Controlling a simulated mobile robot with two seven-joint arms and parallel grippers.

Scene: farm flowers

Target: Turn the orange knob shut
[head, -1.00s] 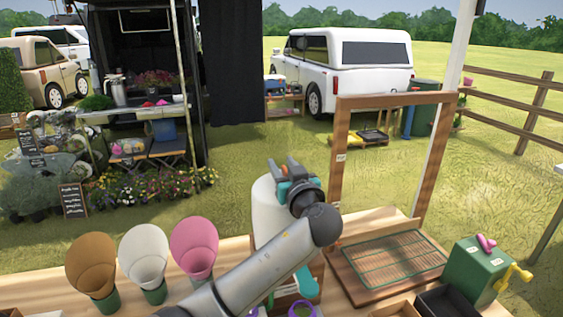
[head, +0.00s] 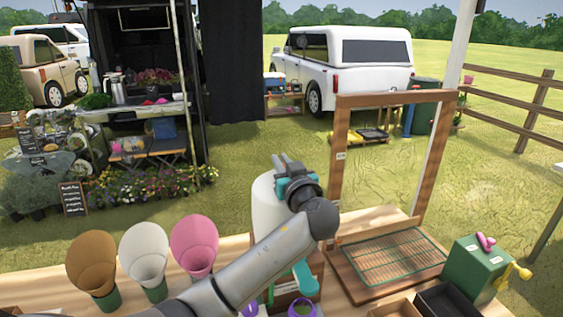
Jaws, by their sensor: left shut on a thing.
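A white rounded tank (head: 264,203) stands on the wooden table at the middle. My left gripper (head: 287,166) is at the tank's upper part, and its wrist covers much of the tank's right side. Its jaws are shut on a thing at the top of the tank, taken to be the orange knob. The knob itself cannot be made out now, as the fingers hide it. A teal part (head: 304,278) shows below my arm. My right gripper is not in view.
Brown, white and pink cones (head: 194,244) stand at the left. A wooden frame (head: 338,160) rises behind a board with a green grid (head: 395,258). A green box with a yellow crank (head: 474,267) and a black tray (head: 447,302) are at the right.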

